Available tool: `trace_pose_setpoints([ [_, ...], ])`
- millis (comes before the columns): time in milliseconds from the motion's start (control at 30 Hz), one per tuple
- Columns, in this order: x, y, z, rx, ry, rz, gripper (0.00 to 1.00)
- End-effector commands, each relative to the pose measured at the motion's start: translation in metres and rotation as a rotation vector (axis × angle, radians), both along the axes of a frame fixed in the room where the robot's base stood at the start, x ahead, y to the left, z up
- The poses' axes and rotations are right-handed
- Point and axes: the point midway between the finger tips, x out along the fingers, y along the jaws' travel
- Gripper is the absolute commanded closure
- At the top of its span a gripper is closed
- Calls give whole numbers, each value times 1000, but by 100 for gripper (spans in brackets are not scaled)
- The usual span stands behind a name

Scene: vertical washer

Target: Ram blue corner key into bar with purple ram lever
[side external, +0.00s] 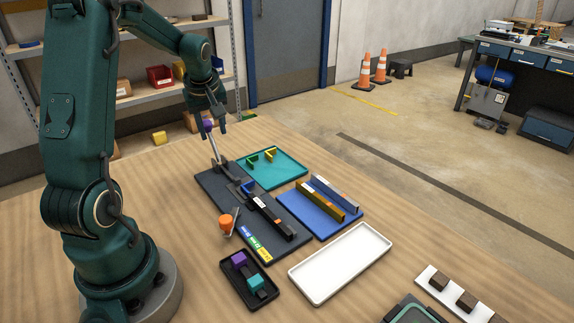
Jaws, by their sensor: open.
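The ram lever stands up from the far end of a dark fixture plate (206,182), with a metal shaft (213,148) and a purple knob (208,123) on top. My gripper (213,133) points down at the knob, with its fingers open. The knob shows at the fingers, partly hidden; I cannot tell whether they touch it. The blue corner key (247,187) sits on the fixture near the lever's base, at the far end of a dark bar (272,218). How deep the key sits in the bar cannot be made out.
An orange-knobbed lever (227,222) stands at the fixture's left edge. A green tray (285,176) holds green and yellow corner pieces; a blue tray (318,222) holds bars. A white tray (340,264) is empty. A black tray (262,297) holds purple and teal blocks.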

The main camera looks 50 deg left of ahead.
Motion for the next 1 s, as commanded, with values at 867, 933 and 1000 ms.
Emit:
trace_pose_setpoints([
  [867, 4, 34, -57, -5, -4, 62, 55],
  [933, 4, 34, -57, -5, -4, 62, 55],
  [1000, 4, 34, -57, -5, -4, 62, 78],
])
